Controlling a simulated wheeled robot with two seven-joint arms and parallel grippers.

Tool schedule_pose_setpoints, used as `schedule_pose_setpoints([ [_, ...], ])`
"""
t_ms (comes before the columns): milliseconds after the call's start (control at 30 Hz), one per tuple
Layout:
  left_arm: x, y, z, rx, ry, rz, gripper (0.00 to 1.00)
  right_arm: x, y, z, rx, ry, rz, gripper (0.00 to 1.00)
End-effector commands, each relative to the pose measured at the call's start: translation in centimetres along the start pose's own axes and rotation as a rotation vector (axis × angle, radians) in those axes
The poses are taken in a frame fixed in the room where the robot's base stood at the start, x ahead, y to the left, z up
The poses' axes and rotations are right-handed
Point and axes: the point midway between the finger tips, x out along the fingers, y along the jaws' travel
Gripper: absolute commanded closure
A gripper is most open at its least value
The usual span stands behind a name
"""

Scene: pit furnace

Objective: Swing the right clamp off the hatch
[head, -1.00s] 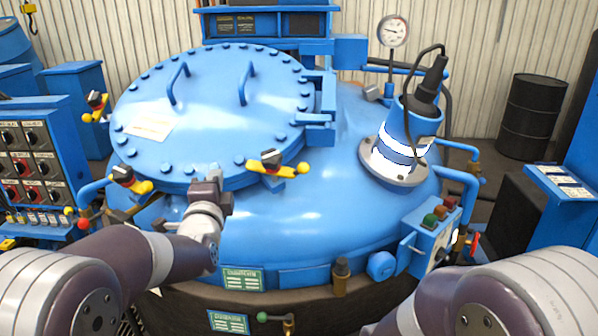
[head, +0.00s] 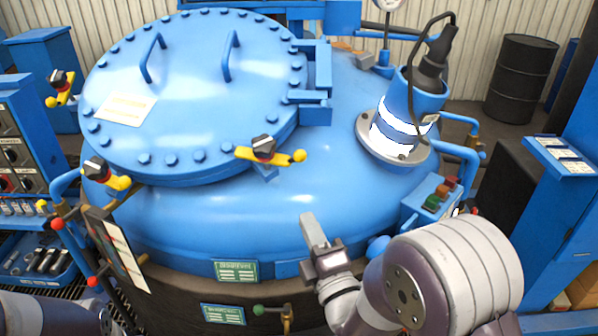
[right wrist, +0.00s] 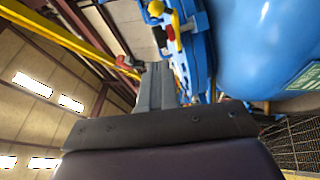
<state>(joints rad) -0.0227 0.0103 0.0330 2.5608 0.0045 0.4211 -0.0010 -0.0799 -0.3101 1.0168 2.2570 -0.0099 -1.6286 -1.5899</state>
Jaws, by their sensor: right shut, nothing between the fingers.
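The hatch (head: 190,95) is a round blue lid with bolts around its rim and two handles, lying shut on the blue vessel. The right clamp (head: 268,152), a yellow bar with a ball end and a dark knob, sits at the hatch's front right rim. My right gripper (head: 312,228) is shut and empty, below and to the right of this clamp and apart from it. In the right wrist view the shut gripper (right wrist: 155,88) points toward the hatch edge, with a yellow clamp (right wrist: 170,30) near it. My left gripper is out of view; only part of its arm shows at bottom left.
Other clamps sit at the front left (head: 105,172) and far left (head: 62,88) of the hatch. A blue-and-white cylinder with a cable (head: 405,125) stands right of the hatch. A button box (head: 435,198) is at the vessel's right. The vessel top before the right clamp is clear.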

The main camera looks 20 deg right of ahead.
Motion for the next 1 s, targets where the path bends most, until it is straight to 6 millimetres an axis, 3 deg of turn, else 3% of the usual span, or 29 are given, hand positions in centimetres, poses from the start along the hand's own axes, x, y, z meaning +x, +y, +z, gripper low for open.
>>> schedule_pose_setpoints([
  [167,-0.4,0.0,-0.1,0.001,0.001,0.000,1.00,1.4,0.2,0.0,0.001,0.000,0.001,1.00],
  [600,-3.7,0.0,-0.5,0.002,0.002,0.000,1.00,10.6,0.3,0.3,0.001,-0.002,-0.003,1.00],
  [800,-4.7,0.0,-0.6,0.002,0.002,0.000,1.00,12.4,0.2,2.3,0.002,-0.002,-0.002,1.00],
  [1000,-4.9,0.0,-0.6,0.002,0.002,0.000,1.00,12.8,0.0,2.9,0.002,0.000,-0.001,1.00],
])
